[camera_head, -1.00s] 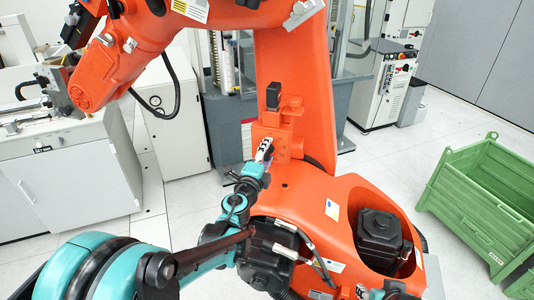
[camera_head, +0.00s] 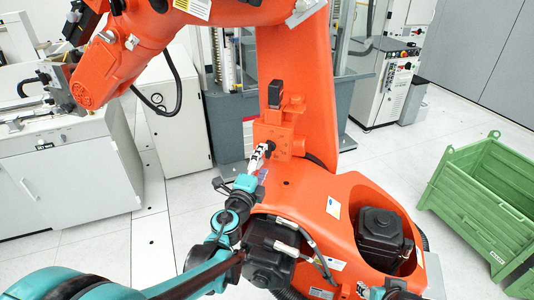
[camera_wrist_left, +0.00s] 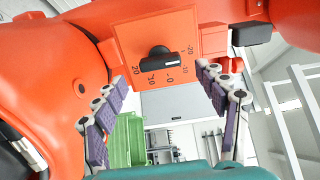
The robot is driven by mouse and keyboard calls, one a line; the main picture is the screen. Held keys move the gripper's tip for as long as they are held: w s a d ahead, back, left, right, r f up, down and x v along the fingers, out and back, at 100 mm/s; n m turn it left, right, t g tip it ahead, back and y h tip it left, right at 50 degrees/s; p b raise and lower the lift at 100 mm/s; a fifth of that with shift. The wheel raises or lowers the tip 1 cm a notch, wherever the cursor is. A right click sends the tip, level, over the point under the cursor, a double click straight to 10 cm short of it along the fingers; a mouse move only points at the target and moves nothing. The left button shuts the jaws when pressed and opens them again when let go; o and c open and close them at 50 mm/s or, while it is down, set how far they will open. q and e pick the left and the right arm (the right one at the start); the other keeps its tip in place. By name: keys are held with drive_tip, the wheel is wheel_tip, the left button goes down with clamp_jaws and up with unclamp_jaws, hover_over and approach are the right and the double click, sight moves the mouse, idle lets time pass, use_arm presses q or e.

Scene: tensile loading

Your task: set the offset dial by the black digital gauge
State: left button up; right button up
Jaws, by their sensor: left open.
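The offset dial is a black knob (camera_wrist_left: 160,60) with a pale mark on its bar, on an orange plate with a scale from 20 through 0 to -20. The bar extends to the right in the left wrist view. My left gripper (camera_wrist_left: 162,75) is open, with its purple-padded fingers on either side of the knob and apart from it. In the head view this gripper (camera_head: 258,158) is just in front of the orange dial block (camera_head: 290,138). A black box (camera_head: 273,95), apparently the digital gauge, stands above that block; I cannot read a display.
The large orange robot arm (camera_head: 298,70) surrounds the dial block. A green crate (camera_head: 470,215) stands at the right on the floor. White cabinets (camera_head: 65,180) stand at the left. A black motor (camera_head: 380,232) sits in the orange base.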

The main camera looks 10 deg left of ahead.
use_arm(q)
drive_tip(key=s, duration=0.5)
drive_tip(key=shift+s+a, duration=0.3)
drive_tip(key=shift+s, duration=0.05)
drive_tip(key=shift+a, duration=0.1)
